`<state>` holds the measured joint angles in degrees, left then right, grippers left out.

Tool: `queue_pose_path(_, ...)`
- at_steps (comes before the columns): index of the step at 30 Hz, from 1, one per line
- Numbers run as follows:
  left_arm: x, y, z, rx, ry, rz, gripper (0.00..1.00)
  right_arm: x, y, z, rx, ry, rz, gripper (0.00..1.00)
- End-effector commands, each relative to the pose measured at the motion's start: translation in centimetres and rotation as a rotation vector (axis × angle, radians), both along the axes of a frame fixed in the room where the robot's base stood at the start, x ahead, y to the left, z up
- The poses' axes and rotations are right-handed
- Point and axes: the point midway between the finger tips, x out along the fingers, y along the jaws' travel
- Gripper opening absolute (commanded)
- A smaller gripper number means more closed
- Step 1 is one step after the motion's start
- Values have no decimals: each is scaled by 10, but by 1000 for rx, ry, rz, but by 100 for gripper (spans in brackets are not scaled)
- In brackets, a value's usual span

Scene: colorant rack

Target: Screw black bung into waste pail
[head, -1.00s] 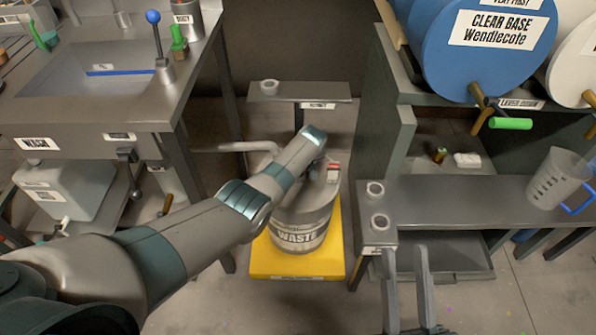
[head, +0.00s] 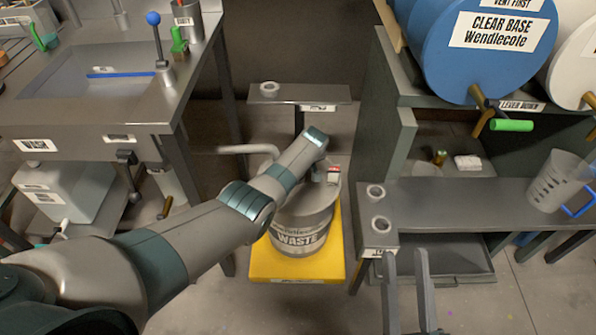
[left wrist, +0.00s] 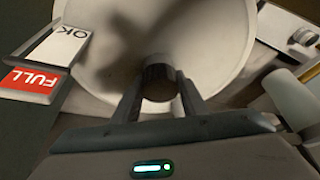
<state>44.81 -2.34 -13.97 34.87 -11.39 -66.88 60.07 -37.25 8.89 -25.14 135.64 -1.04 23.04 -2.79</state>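The waste pail (head: 301,241) is a grey metal pail marked WASTE, standing on a yellow base (head: 297,265). Its pale round lid also shows in the left wrist view (left wrist: 222,60). The black bung (left wrist: 159,82) is a short dark cylinder between my left fingertips, over the lid. My left gripper (left wrist: 160,92) looks shut on it. Whether the bung touches the pail's opening I cannot tell. In the head view, my left wrist hides the left gripper and the bung. My right gripper (head: 406,258) is at the lower right, its fingers apart and empty.
A red and white tag stands at the pail's rim, reading OK and FULL (left wrist: 30,82) in the left wrist view. A small shelf (head: 325,93) is behind the pail. A sink bench (head: 90,112) is left, a grey bench (head: 440,212) right.

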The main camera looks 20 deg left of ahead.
Motion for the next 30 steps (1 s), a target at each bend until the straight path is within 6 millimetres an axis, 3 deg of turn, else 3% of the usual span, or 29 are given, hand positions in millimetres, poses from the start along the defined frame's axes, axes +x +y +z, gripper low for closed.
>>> queue_pose_path(10,0,1,3,0,0,-130,17,0,0,18,0,0,0,31)
queue_pose_path(18,0,1,3,0,0,-354,17,0,0,36,0,0,0,31)
queue_pose_path(30,0,1,0,0,-1,-682,17,0,0,46,0,0,0,31)
